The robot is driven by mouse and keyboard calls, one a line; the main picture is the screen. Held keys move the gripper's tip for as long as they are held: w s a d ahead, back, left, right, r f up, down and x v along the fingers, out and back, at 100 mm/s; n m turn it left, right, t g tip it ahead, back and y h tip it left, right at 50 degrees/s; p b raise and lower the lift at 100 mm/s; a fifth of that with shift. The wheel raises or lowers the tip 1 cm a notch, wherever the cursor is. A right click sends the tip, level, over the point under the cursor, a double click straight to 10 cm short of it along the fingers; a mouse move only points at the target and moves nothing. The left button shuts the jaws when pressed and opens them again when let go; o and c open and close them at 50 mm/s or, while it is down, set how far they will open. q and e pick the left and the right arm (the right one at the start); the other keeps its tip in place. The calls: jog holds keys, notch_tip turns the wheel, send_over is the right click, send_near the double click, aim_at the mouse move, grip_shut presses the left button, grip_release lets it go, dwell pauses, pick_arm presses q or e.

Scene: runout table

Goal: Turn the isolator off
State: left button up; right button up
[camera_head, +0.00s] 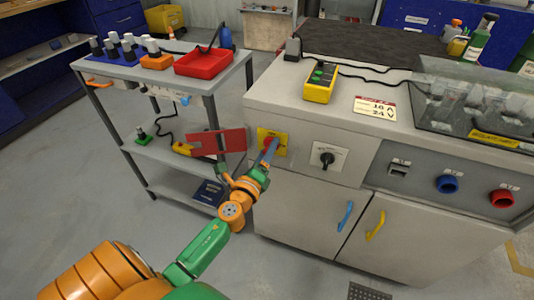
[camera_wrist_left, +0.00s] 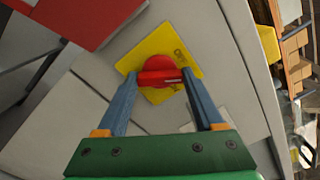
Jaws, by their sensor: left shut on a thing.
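The isolator is a red rotary handle (camera_wrist_left: 160,78) on a yellow square plate (camera_wrist_left: 187,48). In the head view its yellow plate (camera_head: 282,150) sits on the left end of the grey bench's front panel. My left gripper (camera_head: 270,148) reaches up to it from the lower left. In the wrist view the two blue fingers of my left gripper (camera_wrist_left: 160,80) are shut on the red handle, one at each end of its bar. In that view the bar lies roughly level between the fingertips. In the head view the fingers hide much of the handle. My right gripper is out of view.
A black rotary switch (camera_head: 327,158) on a white plate is right of the isolator. A red panel (camera_head: 215,142) stands close left of my gripper, by the grey trolley (camera_head: 165,152). Blue (camera_head: 345,216) and yellow (camera_head: 376,226) door handles are below right. A yellow pendant (camera_head: 320,84) lies on top.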

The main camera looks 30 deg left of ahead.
pick_arm(q)
jog(key=shift+n, duration=3.3)
jog(key=o, duration=1.4)
jog(key=v, duration=0.7)
jog(key=shift+b, duration=0.35)
jog(key=shift+f, duration=0.1)
